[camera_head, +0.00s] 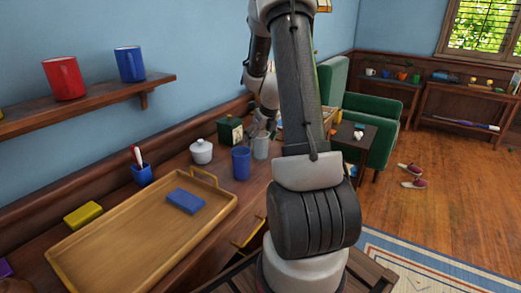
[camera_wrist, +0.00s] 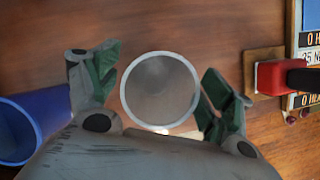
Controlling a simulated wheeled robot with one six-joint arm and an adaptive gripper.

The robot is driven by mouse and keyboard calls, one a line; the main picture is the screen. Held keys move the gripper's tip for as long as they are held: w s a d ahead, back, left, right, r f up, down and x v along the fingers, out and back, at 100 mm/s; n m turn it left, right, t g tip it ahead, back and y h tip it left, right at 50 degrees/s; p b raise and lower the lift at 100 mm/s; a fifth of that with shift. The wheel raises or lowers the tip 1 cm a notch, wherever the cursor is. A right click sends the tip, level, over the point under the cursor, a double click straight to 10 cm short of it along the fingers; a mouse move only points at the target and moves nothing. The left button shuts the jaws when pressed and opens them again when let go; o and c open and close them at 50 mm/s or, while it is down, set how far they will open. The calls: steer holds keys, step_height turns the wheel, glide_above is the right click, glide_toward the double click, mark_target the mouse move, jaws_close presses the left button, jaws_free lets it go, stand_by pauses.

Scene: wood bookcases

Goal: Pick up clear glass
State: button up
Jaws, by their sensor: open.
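The clear glass (camera_wrist: 160,90) stands upright on the wooden surface, seen from above in the wrist view with its round rim between my fingers. My gripper (camera_wrist: 158,88) is open around it, one finger on each side, with a small gap showing at both sides. In the head view the glass (camera_head: 261,147) stands just right of a blue cup (camera_head: 241,163), and my gripper (camera_head: 260,128) is above and beside it, partly hidden by my arm. The blue cup also shows in the wrist view (camera_wrist: 35,122), left of my left finger.
A white lidded jar (camera_head: 201,151) and a dark green box (camera_head: 230,130) stand nearby. A red and black object (camera_wrist: 280,77) stands right of my right finger.

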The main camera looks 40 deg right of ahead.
steer(key=x, duration=0.2)
steer(key=shift+w+f, duration=0.1)
steer(key=shift+f, duration=0.25)
steer(key=c, duration=1.2)
steer(key=shift+r, duration=0.1)
